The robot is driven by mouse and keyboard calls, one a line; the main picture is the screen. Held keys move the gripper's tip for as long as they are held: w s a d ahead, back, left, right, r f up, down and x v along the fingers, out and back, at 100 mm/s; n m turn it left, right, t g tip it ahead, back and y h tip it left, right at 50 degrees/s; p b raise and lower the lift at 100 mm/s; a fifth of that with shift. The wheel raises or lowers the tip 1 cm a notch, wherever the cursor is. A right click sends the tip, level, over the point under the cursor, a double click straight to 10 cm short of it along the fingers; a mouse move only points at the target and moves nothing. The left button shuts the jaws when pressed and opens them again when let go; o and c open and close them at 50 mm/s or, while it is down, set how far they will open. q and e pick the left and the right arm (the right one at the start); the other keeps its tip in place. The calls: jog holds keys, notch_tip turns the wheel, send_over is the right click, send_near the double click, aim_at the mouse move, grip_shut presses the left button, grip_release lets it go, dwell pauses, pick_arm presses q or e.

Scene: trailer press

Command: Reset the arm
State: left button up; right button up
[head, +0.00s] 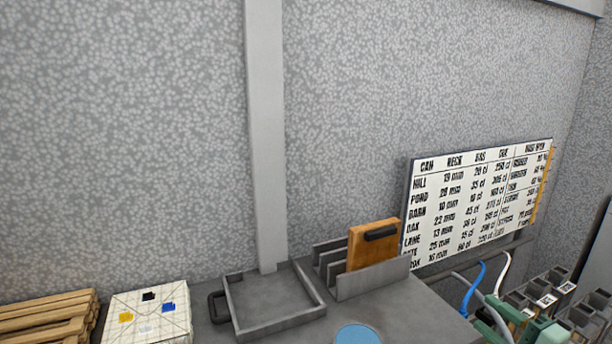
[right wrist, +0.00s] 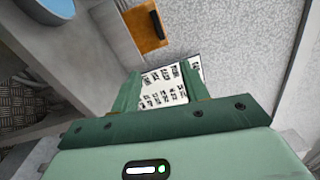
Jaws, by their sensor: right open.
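My right gripper (head: 508,318) is at the bottom right of the head view, partly cut off by the frame edge. In the right wrist view its two green fingers stand apart, and the gripper (right wrist: 161,88) is open with nothing held. The white lettered board (right wrist: 163,90) shows beyond the gap between the fingers. My left gripper is not in view.
A grey bench (head: 385,313) bears a shallow tray (head: 318,309), a rack (head: 372,280) with an orange-brown board (head: 366,252), and a blue disc (head: 357,334). Wooden slats (head: 45,308) and a marked white block (head: 150,318) stand left. Blue and white cables (head: 474,285) and dark square tubes (head: 560,278) are near my right gripper.

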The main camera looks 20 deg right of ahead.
jog(key=s+d+f+m+g+h, duration=0.35)
jog(key=d+f+m, duration=0.35)
jog(key=f+m, duration=0.3)
jog(key=s+d+f+m+g+h, duration=0.25)
jog(key=s+d+f+m, duration=0.25)
jog(key=d+f+m, duration=0.45)
jog(key=s+a+f+m+g+h, duration=0.25)
jog(key=s+f+m+g, duration=0.35)
jog(key=s+f+m, duration=0.95)
jog(key=s+a+f+m+g+y, duration=0.45)
jog(key=s+a+f+m, duration=0.85)
jog(key=s+a+f, duration=0.55)
jog(key=w+a+f+y, duration=0.1)
jog(key=w+a, duration=0.2)
jog(key=a, duration=0.5)
jog(key=w+a+f+m+y, duration=0.1)
jog(key=w+a, duration=0.2)
jog(key=a, duration=0.6)
jog(key=shift+w+f+g, duration=0.2)
jog(key=shift+g, duration=0.25)
jog(key=shift+m, duration=0.3)
